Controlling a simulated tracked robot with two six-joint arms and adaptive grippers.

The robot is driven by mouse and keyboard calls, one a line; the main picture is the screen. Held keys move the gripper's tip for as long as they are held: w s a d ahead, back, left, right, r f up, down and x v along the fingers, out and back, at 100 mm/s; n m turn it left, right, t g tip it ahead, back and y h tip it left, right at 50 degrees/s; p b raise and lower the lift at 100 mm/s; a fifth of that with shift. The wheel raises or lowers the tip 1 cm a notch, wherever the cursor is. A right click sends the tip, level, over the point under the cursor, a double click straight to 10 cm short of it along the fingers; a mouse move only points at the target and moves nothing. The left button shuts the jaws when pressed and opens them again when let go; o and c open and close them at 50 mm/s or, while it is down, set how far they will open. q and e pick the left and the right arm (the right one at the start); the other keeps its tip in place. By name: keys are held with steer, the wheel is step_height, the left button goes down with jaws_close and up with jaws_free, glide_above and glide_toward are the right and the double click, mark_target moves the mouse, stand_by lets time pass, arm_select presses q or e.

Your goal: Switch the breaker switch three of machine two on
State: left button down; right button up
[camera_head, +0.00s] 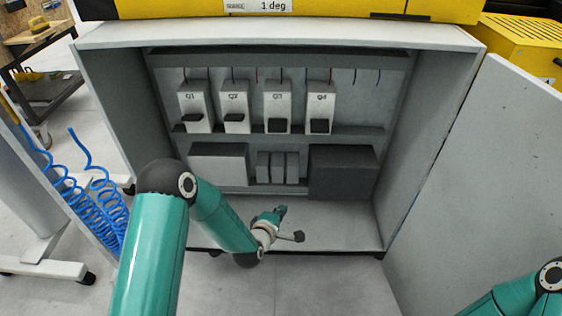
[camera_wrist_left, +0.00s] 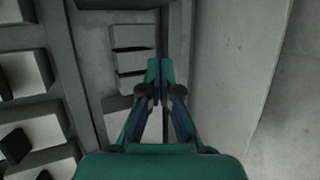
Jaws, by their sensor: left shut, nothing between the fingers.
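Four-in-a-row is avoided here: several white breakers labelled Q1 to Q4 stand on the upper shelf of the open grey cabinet. Breaker Q3 (camera_head: 277,104) has its black lever (camera_head: 279,126) low on its front. The levers of Q1 (camera_head: 191,118) and Q2 (camera_head: 234,117) sit higher and stick out; that of Q4 (camera_head: 320,126) is low like Q3's. My left gripper (camera_head: 281,211) is low in front of the cabinet, below the breakers and apart from them. In the left wrist view its fingers (camera_wrist_left: 160,70) are together and empty. My right gripper is out of view.
The open cabinet door (camera_head: 480,170) stands at the right. Blue coiled hoses (camera_head: 95,185) are at the left. Part of my right arm shows at lower right.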

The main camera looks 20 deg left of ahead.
mark_target(277, 125)
arm_select(q)
steer(key=w+a+r+n+t+y+b, duration=0.1)
steer(key=w+a+n+t+y+b, duration=0.15)
steer(key=w+n+t+b, duration=0.65)
steer(key=r+n+t+y+b, duration=0.1)
steer(key=n+y+b, duration=0.1)
steer(key=n+b, duration=0.1)
steer(key=a+r+n+t+y+b, duration=0.1)
steer(key=r+n+y+b, duration=0.1)
steer(key=n, duration=0.3)
steer(key=r+n+y+b, duration=0.2)
steer(key=n+b, duration=0.2)
steer(key=b, duration=0.1)
steer(key=shift+s+a+r+t, duration=0.1)
steer(key=shift+s+a+t, duration=0.15)
steer(key=shift+s+t, duration=0.15)
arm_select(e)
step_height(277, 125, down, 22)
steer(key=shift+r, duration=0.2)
arm_select(q)
steer(key=shift+w, duration=0.1)
